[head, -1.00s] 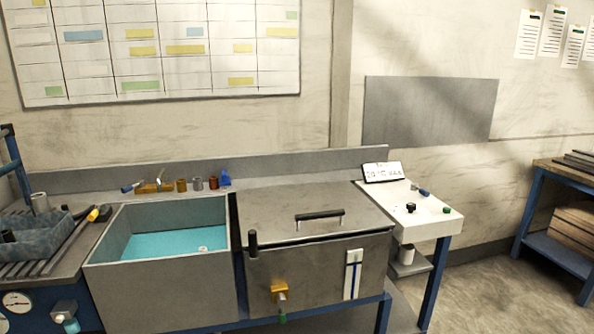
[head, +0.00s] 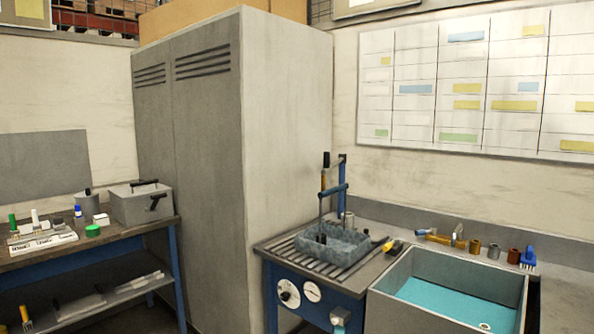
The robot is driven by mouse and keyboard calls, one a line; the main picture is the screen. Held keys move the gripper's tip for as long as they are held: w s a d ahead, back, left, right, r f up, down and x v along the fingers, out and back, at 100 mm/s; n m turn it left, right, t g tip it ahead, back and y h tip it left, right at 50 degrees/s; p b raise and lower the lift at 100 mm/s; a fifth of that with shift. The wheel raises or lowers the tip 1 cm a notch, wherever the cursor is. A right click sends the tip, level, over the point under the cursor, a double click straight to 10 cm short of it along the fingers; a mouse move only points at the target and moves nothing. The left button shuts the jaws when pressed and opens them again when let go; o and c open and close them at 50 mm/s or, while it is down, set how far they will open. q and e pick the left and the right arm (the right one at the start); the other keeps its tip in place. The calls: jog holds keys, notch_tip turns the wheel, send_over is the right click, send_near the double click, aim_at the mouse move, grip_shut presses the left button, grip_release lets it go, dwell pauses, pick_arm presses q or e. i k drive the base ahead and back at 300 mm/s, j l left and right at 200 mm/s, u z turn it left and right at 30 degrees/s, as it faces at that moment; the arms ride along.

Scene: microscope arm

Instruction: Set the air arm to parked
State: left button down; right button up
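What looks like the air arm (head: 342,187) is a blue upright post with a side bar, a dark-topped handle and thin rods. It stands at the back of the slatted drain top, left of the sink. The thin rods reach down to a grey-blue basket (head: 334,246) on the slats, and I cannot tell whether they touch it. No marking for a parked position is readable. Neither of my grippers is in view.
A sink (head: 405,318) with blue water stands right of the slats. Below the slats is a blue panel with a gauge (head: 312,292) and a knob (head: 288,294). A tall grey cabinet (head: 290,150) stands left. A bench (head: 150,232) with small items is at far left.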

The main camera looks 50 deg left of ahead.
aim_at(343, 158)
jog(key=u, duration=1.35)
jog(key=i+j+u, duration=0.35)
jog(key=i+j, duration=0.6)
jog(key=j, duration=0.15)
